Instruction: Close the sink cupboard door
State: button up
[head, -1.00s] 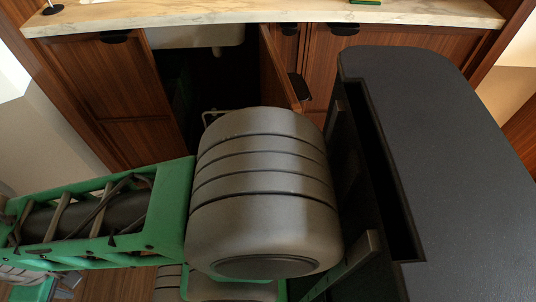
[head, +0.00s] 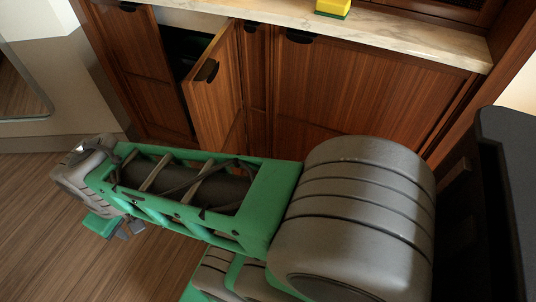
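The sink cupboard door (head: 215,92) is a brown wooden panel with a dark handle (head: 207,70). It stands partly open, hinged on its right side, its free edge swung out toward me. A dark gap (head: 180,60) shows to its left, below the pale sink (head: 185,17). My gripper (head: 126,229) is at the lower left, below my wrist and over the floor, in front of the door and apart from it. Its fingers are small and partly hidden, so I cannot tell whether they are open.
Shut wooden fronts (head: 355,85) lie right of the door under a marble counter (head: 420,40). A yellow and green sponge (head: 332,8) sits on the counter. My forearm and elbow cross in front of the cupboards. Wooden floor (head: 45,225) is free at the left.

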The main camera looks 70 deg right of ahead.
aim_at(212, 90)
jog(key=k, duration=0.35)
jog(key=z, duration=1.6)
jog(key=i, duration=0.5)
jog(key=z, duration=1.45)
jog(key=k, duration=1.4)
jog(key=u, duration=1.75)
jog(key=i, duration=0.5)
jog(key=u, duration=0.05)
